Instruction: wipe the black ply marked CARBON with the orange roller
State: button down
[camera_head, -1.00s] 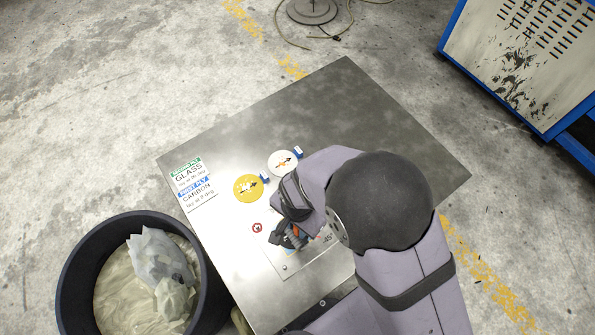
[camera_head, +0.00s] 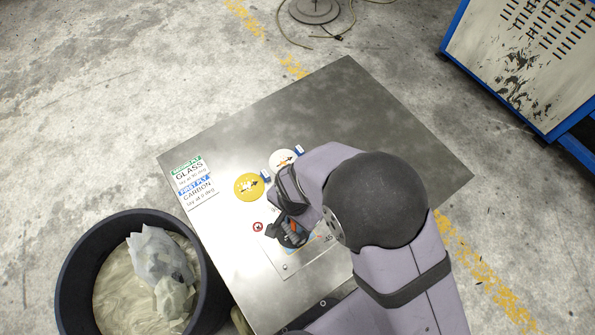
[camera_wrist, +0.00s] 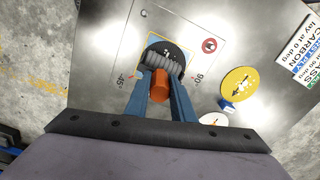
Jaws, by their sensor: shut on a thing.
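My gripper (camera_wrist: 166,75) is shut on the orange roller (camera_wrist: 160,86), its orange handle between the fingers in the wrist view. The roller's grey ribbed head lies across the near part of the black ply (camera_wrist: 163,48), overlapping it; whether it presses on it I cannot tell. The black ply sits inside a yellow-outlined square on the metal plate, and its marking cannot be read. In the head view my gripper (camera_head: 291,231) and the roller (camera_head: 293,225) are small, and my arm hides much of the square.
A yellow disc (camera_head: 249,187) and a white disc (camera_head: 284,160), each with an arrow and a blue tab, lie on the metal table (camera_head: 350,120). Printed ply labels (camera_head: 193,180) are at its left edge. A dark bin (camera_head: 78,262) stands at the lower left. The table's far part is clear.

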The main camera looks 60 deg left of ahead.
jog(key=shift+a, duration=0.2)
jog(key=shift+a, duration=0.15)
jog(key=shift+a+f+b, duration=0.1)
jog(key=shift+a+b, duration=0.2)
jog(key=shift+a, duration=0.5)
jog(key=shift+d+p, duration=0.3)
jog(key=shift+d, duration=0.8)
jog(key=shift+d, duration=0.1)
